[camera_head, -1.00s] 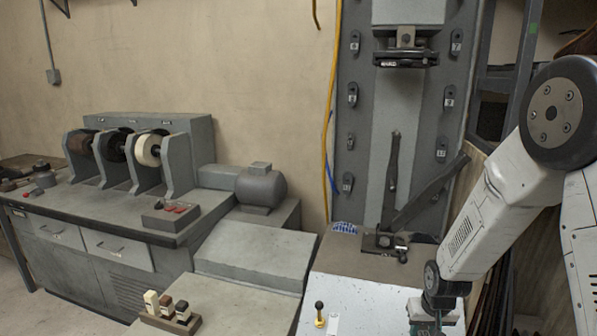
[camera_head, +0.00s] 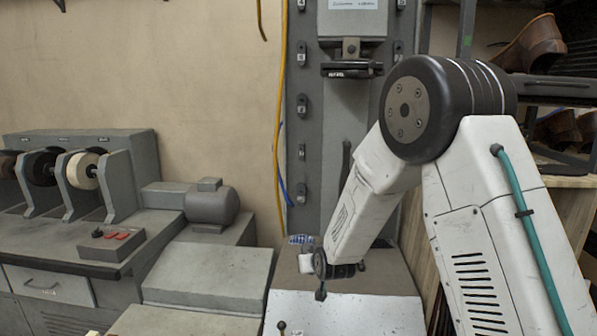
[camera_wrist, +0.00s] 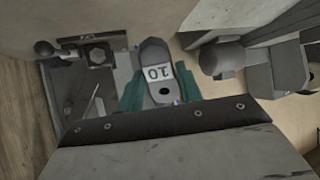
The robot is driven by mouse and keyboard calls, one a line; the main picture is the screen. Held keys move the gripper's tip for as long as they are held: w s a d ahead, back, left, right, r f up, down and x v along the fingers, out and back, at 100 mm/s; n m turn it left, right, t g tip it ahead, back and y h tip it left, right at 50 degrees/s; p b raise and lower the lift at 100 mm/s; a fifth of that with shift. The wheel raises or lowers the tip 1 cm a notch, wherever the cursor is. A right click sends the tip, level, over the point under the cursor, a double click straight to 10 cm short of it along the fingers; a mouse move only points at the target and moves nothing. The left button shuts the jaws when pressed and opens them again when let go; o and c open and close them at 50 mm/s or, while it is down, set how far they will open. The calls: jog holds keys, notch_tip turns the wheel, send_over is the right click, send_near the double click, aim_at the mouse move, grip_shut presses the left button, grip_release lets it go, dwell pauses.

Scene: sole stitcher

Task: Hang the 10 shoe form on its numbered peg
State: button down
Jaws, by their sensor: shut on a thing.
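The grey shoe form (camera_wrist: 153,55) shows in the wrist view with a white label reading 10, upside down, and a dark hole near its lower end. My gripper (camera_wrist: 160,84) is shut on it, with one teal finger on each side. In the head view, my arm reaches down in front of the grey machine column, and I cannot make out the form there. Numbered tags with pegs run down the column's left edge, such as the one marked 6 (camera_head: 302,53) and a lower one (camera_head: 302,193). The lower numbers are too small to read. My arm hides most of the right-hand tags.
A black clamp-like part (camera_head: 352,69) juts from the column. A pale worktop (camera_head: 345,313) lies below my arm. A bench with grinding wheels (camera_head: 82,170) and a grey motor (camera_head: 211,204) stands left. Shelves with a brown shoe (camera_head: 527,43) are at right.

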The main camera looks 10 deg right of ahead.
jog(key=w+r+m+t+h, duration=0.1)
jog(key=w+r+t, duration=0.3)
jog(key=r, duration=0.7)
jog(key=w+r+t+h, duration=0.1)
jog(key=w+r+t, duration=0.3)
jog(key=r, duration=0.8)
jog(key=shift+d+m+t+h, duration=0.4)
jog(key=shift+d, duration=0.05)
